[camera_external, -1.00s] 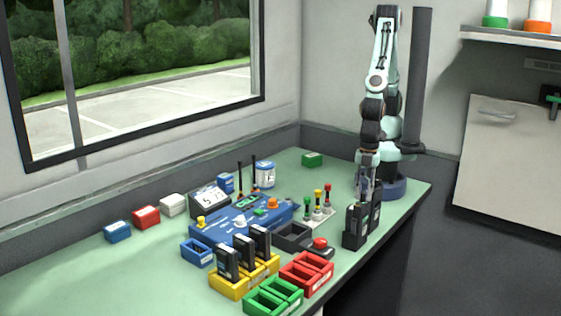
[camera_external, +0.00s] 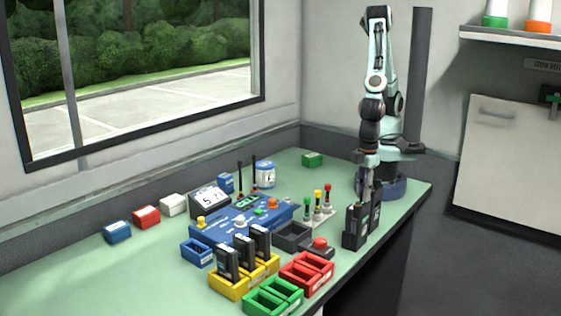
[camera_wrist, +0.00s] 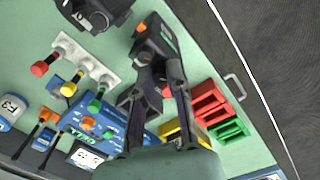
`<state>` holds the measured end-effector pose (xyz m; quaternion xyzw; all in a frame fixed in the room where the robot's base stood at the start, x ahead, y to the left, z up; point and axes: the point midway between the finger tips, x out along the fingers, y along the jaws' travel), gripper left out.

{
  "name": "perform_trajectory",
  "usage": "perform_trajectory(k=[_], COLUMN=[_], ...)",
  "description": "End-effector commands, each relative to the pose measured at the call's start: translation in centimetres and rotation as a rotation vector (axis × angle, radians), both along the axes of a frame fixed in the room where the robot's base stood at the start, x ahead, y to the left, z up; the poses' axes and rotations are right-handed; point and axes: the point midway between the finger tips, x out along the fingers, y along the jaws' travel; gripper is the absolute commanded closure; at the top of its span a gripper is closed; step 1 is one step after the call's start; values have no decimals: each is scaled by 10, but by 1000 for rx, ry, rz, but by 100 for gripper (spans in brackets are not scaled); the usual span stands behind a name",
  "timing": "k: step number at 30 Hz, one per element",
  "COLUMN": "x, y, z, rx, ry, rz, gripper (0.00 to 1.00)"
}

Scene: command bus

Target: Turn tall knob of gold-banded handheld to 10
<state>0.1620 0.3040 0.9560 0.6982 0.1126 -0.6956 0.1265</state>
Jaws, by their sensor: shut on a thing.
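In the wrist view, my gripper's fingers (camera_wrist: 163,72) are close together over a black handheld (camera_wrist: 153,40) with an orange mark. They are shut on a knob at its top, which is mostly hidden between them. A gold band and the knob's number are too small to make out.
A blue console (camera_external: 240,224) sits mid-table. Several black handhelds stand in yellow trays (camera_external: 230,287), with red (camera_external: 306,274) and green (camera_external: 272,297) trays nearby. A black box (camera_external: 292,237), red button (camera_external: 320,243) and coloured knobs (camera_external: 318,200) are left of my gripper.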

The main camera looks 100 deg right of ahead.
Motion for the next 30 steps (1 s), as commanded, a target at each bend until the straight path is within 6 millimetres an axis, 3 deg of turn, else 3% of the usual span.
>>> perform_trajectory(k=[10, 27, 28, 30], x=[0, 0, 0, 0], y=[-1, -1, -1, -1], z=[-1, -1, -1, -1], rx=[-4, -4, -4, -4], ry=[2, 1, 1, 1], rz=[-146, -173, -172, -172], gripper=[100, 100, 76, 59])
